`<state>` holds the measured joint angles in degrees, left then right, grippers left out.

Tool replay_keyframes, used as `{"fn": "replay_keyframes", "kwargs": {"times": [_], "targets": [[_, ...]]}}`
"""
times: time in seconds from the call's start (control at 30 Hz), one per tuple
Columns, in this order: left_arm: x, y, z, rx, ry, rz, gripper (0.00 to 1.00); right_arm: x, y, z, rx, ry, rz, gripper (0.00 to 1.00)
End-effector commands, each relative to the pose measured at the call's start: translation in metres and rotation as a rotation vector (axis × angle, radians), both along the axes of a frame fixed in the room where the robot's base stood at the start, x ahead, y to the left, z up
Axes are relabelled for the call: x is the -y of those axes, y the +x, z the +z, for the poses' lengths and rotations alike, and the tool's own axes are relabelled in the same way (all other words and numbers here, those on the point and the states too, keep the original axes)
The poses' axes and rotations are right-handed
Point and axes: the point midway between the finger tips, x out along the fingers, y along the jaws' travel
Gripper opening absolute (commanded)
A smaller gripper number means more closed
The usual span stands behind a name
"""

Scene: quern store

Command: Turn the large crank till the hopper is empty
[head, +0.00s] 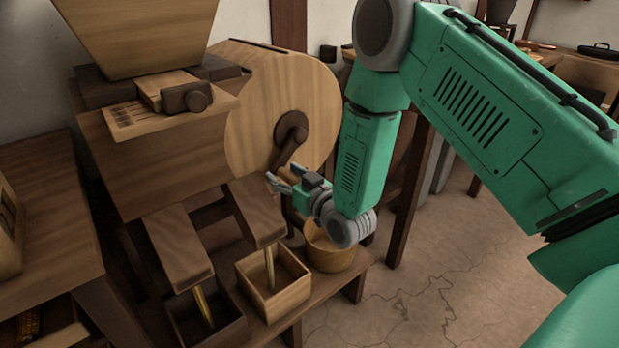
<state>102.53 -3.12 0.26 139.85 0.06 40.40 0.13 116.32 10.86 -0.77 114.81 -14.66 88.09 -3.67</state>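The large crank (291,131) is a dark arm on the round wooden drum housing; it points down and slightly left from its hub. My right gripper (284,175) is at the crank's lower end, its two fingers spread apart. Whether a finger touches the crank, and where the crank's handle is, I cannot tell. The wooden hopper (140,35) stands at upper left; its top is cut off, so its contents are hidden. My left gripper is out of view.
Two sloped spouts (180,248) have thin golden streaks below them, over a light box (298,290) and a dark box (226,334). A round wooden tub (328,256) stands beneath my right gripper. A side table (45,235) is at left. Cracked floor (445,290) is clear at right.

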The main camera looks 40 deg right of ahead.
Motion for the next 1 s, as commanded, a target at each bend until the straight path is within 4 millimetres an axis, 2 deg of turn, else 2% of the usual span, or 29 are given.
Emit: {"fn": "replay_keyframes", "kwargs": {"times": [0.4,0.57,0.73,1.0], "targets": [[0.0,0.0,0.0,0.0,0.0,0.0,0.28,-0.014,-0.001,0.049,0.003,-0.001,0.0,0.48],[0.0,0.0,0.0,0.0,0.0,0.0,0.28,-0.009,-0.001,0.068,0.003,-0.002,-0.002,0.48],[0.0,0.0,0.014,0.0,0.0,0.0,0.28,-0.005,0.0,0.09,0.001,-0.001,-0.003,0.48],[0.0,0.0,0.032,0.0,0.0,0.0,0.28,0.014,0.001,0.117,0.001,-0.001,-0.003,0.48]]}}
